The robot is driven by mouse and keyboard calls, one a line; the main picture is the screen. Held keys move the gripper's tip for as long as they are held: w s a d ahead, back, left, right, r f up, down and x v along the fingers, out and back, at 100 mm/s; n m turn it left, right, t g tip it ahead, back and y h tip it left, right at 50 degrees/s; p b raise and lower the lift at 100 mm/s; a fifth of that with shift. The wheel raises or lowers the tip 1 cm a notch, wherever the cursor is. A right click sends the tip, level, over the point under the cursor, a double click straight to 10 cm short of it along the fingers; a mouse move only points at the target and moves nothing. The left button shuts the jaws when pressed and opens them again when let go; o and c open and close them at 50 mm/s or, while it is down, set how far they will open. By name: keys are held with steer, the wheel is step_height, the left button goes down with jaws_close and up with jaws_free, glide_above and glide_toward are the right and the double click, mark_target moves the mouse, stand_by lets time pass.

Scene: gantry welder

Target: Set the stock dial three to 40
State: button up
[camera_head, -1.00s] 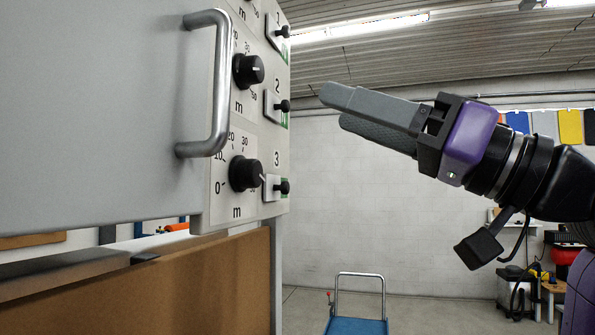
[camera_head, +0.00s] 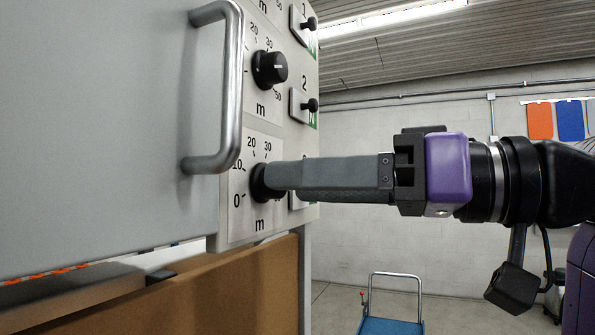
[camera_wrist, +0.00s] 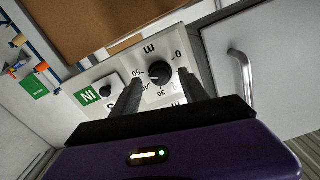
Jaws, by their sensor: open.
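The stock dial three is the lowest black knob (camera_head: 259,183) on the panel's front, with a scale marked from 0 upward and an "m" below it. My gripper (camera_head: 272,178) is level with it in the head view, its fingers pointing at the knob and hiding most of it. In the wrist view the knob (camera_wrist: 160,72) lies between the two open fingers (camera_wrist: 163,88), which stand apart on either side of it. Its pointer appears upside down there, and its exact reading is hard to tell. Whether a finger touches the knob cannot be told.
A second dial (camera_head: 269,69) sits above, with switch 2 (camera_head: 304,106) to its right. A metal handle (camera_head: 229,90) stands out left of the dials. A brown board (camera_head: 230,290) is below the panel. A blue cart (camera_head: 390,326) stands on the floor behind.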

steer(key=shift+x, duration=0.8)
jaws_close()
steer(key=n+b, duration=0.4)
steer(key=n, duration=0.4)
steer(key=shift+n, duration=0.3)
stand_by(0.4)
